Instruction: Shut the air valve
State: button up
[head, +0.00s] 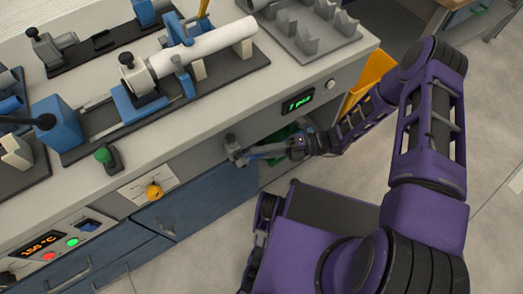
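A grey valve body (235,150) sticks out from the front of the workbench, below a green-lit display. A blue-grey lever (265,151) runs from it to the right, roughly along the bench front; I take this as the air valve. My gripper (291,149) is at the right, outer end of the lever, with my purple arm reaching in from the right. The fingers are small and dark here. I cannot tell whether they are closed on the lever or only beside it.
The display (298,102) seems to read 7 BAR. A yellow knob (153,191) with a label sits further left on the front. A white pipe (205,47) lies in blue and grey fixtures on the bench top. A green thing (281,134) shows behind my gripper.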

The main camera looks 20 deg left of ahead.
jog(key=shift+o, duration=0.9)
jog(key=v, duration=1.7)
jog(key=shift+w+d+b, duration=0.15)
jog(key=shift+b, duration=0.15)
jog(key=shift+r, duration=0.1)
